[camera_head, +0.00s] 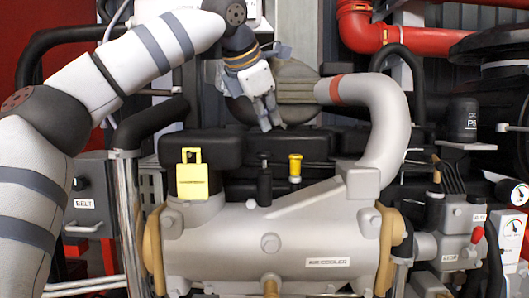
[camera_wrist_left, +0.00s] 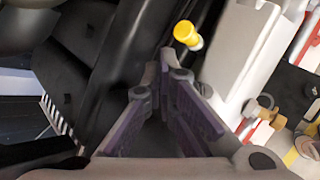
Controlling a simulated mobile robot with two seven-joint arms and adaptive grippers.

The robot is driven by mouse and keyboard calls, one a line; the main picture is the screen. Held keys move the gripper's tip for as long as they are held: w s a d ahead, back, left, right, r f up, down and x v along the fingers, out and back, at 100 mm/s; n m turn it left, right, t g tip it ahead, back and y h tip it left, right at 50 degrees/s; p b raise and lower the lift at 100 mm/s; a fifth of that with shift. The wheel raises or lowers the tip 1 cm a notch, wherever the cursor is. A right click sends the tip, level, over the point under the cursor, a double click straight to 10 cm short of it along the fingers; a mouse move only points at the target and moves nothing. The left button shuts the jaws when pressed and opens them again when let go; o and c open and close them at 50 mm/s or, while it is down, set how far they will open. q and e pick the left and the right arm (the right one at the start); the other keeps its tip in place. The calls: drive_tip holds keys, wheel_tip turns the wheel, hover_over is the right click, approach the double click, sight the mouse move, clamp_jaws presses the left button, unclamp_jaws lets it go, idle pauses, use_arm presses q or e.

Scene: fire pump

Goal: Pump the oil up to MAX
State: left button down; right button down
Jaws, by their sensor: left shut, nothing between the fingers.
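My left gripper (camera_head: 267,122) hangs above and behind the engine top, fingers pointing down, shut and empty. In the left wrist view its fingers (camera_wrist_left: 165,72) meet at the tips. A small yellow-topped knob (camera_head: 295,166) stands upright on the engine, below and slightly right of the gripper, apart from it. It also shows in the left wrist view (camera_wrist_left: 187,35), just beyond the fingertips. A black upright plunger-like part (camera_head: 265,186) stands left of the knob. Gauges (camera_head: 516,228) show at the right edge, too small to read. No MAX mark is legible. My right gripper is out of view.
A grey cooler cylinder (camera_head: 230,240) fills the front. A thick grey pipe (camera_head: 388,125) curves at right of the gripper. A yellow tag (camera_head: 192,179) stands at left. A red pipe (camera_head: 400,40) crosses the upper right.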

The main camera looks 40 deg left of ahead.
sight(268, 152)
use_arm(q)
drive_tip(key=shift+f, duration=1.35)
drive_tip(key=shift+f, duration=0.1)
drive_tip(key=shift+f, duration=0.35)
drive_tip(key=shift+f, duration=1.15)
idle(1.2)
drive_tip(key=shift+r, duration=1.55)
drive_tip(key=shift+r, duration=0.1)
drive_tip(key=shift+r, duration=2.45)
